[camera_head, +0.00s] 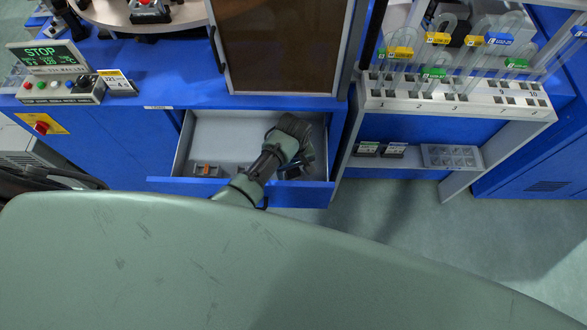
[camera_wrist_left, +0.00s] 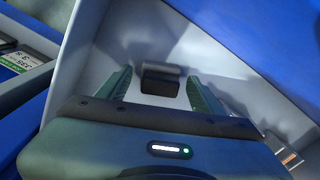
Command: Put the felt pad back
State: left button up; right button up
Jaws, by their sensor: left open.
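A small dark block, likely the felt pad (camera_wrist_left: 160,80), lies on the pale drawer floor in the left wrist view. My left gripper (camera_wrist_left: 159,88) is open, with its two green fingers on either side of the block in the picture. Whether they touch it I cannot tell. In the head view my left gripper (camera_head: 294,170) reaches down into the right part of the open drawer (camera_head: 225,130), and the arm hides the block there. My right gripper is not in view.
A small grey item with an orange part (camera_head: 205,170) lies in the drawer's front left. The drawer's blue front (camera_head: 230,188) and pale walls surround the gripper. A white rack (camera_head: 450,100) with glass tubes stands right. A control box reading STOP (camera_head: 52,55) stands left.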

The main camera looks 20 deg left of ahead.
aim_at(294, 171)
pick_arm(q)
notch_tip(294, 171, up, 12)
jog(key=p, duration=0.1)
dwell(0.4)
